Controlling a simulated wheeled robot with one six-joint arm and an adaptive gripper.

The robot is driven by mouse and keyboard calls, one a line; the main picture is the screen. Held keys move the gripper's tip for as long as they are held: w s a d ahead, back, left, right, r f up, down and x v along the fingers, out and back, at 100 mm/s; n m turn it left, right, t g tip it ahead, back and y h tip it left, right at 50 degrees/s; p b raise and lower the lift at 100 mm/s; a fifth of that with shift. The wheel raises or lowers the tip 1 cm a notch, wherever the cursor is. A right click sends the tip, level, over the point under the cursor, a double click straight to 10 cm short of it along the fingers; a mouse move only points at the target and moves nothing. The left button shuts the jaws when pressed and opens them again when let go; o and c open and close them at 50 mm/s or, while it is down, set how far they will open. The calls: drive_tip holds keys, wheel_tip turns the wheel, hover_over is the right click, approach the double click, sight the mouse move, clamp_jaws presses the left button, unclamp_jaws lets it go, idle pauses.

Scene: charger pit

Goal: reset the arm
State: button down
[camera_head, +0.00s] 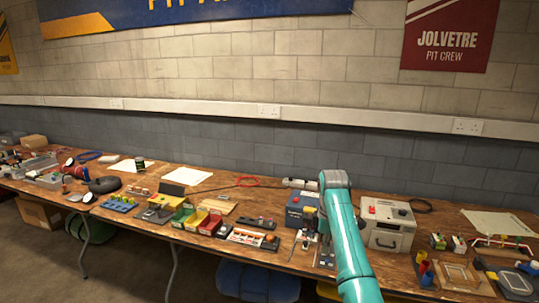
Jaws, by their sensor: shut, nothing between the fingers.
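My teal arm (346,240) rises from the bottom of the head view, right of centre, to a rounded joint near the back of the bench. It stands in front of part of the bench, between a blue box (301,209) and a grey case (388,228). I see nothing held by the arm.
The long wooden bench (130,215) is crowded with tools and small bins. Coloured bins (196,222) stand left of the arm. A wooden frame (456,276) and small parts lie at right. A block wall (240,80) with a socket rail (200,107) is behind.

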drive_tip(key=s+f+m+t, duration=0.2)
drive_tip(key=s+f, duration=0.3)
drive_tip(key=f, duration=0.8)
drive_tip(key=s+f+m+t, duration=0.1)
drive_tip(key=s+f, duration=0.4)
drive_tip(key=f, duration=0.9)
drive_tip(key=s+f+m+t, duration=0.2)
drive_tip(key=s+f, duration=0.3)
drive_tip(key=s, duration=0.5)
drive_tip(key=s+f+m+t, duration=0.2)
drive_tip(key=s+f, duration=0.4)
drive_tip(key=s, duration=0.3)
drive_tip(key=s+r+m+t, duration=0.2)
drive_tip(key=s+r, duration=0.2)
drive_tip(key=s, duration=0.7)
drive_tip(key=s+r+m+t, duration=0.1)
drive_tip(key=s+r+t, duration=0.15)
drive_tip(key=s, duration=0.85)
drive_tip(key=s+r+m+t, duration=0.1)
drive_tip(key=s+r+m, duration=0.1)
drive_tip(key=s+r, duration=0.5)
drive_tip(key=s+d+r+m+t, duration=0.1)
drive_tip(key=s+r, duration=0.7)
drive_tip(key=r, duration=0.8)
drive_tip(key=shift+s+r+m+t, duration=0.3)
drive_tip(key=shift+m+t, duration=0.25)
drive_tip(key=shift+m, duration=0.05)
